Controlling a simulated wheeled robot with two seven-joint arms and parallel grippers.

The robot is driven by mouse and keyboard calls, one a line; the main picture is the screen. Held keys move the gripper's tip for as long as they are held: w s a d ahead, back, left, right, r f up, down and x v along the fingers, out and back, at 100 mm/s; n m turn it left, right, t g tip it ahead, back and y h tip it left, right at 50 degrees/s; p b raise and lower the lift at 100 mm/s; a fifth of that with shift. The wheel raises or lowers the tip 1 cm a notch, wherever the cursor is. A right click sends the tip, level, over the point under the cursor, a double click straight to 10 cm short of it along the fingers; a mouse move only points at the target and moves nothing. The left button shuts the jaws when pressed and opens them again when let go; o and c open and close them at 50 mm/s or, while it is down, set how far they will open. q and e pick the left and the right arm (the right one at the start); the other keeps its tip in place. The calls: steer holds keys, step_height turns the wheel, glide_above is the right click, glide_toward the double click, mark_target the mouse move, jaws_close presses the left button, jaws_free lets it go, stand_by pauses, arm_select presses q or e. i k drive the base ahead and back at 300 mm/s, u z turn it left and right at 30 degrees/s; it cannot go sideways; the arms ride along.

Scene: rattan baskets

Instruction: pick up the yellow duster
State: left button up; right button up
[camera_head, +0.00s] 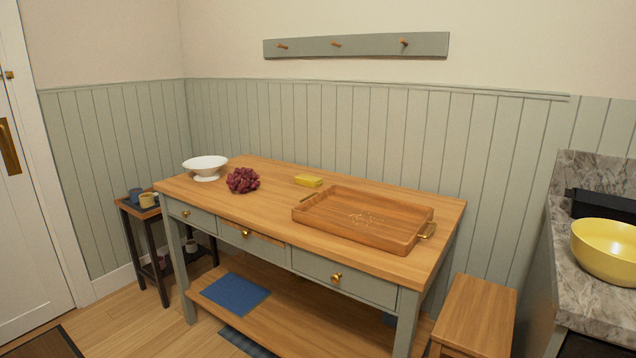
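A small yellow block-shaped thing (308,180) lies on the wooden table (240,190), behind the left end of the wooden tray. It is the only yellow cloth-like thing I can make out, but it is too small to tell for certain that it is the duster. Its top is lighter than its front side. Nothing covers it. Neither of my grippers is in view.
The wooden tray (408,245) with brass handles fills the table's right part. Red grapes (242,180) and a white footed bowl (205,165) stand left. A stool (478,315) and a counter with a yellow bowl (606,250) are right. The table's front left is clear.

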mark_target(313, 182)
steer(key=z, duration=0.3)
steer(key=k, duration=0.35)
steer(key=u, duration=1.85)
steer(key=i, duration=1.5)
steer(key=z, duration=0.35)
steer(key=i, duration=1.2)
steer(key=z, duration=1.15)
